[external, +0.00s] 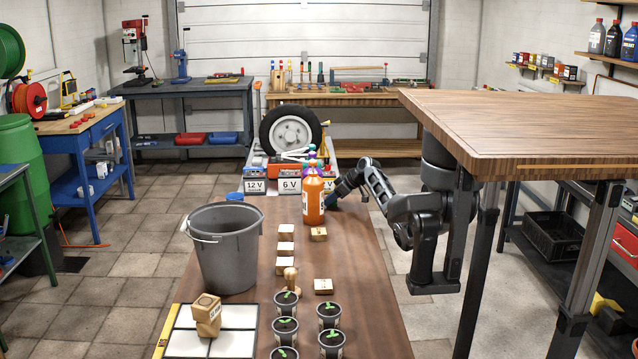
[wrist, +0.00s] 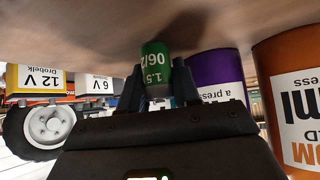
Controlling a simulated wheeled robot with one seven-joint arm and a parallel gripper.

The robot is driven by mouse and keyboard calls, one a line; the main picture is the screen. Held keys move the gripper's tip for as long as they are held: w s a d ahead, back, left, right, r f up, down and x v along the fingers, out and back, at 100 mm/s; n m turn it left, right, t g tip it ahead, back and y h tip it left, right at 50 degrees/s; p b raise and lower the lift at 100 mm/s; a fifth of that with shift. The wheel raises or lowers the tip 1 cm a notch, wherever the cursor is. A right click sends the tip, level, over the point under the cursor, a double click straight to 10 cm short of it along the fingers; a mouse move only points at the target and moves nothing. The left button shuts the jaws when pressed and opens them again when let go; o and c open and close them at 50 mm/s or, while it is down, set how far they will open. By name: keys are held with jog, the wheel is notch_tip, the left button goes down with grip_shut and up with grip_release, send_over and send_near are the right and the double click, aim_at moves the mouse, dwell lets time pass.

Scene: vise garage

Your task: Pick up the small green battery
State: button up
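In the external view my gripper (external: 336,196) is low over the far part of the brown table (external: 350,262), just right of the orange bottle (external: 313,201). The battery is not clear there.
A bucket (external: 226,248), wooden blocks and potted seedlings occupy the nearer table.

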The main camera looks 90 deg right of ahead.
grip_shut()
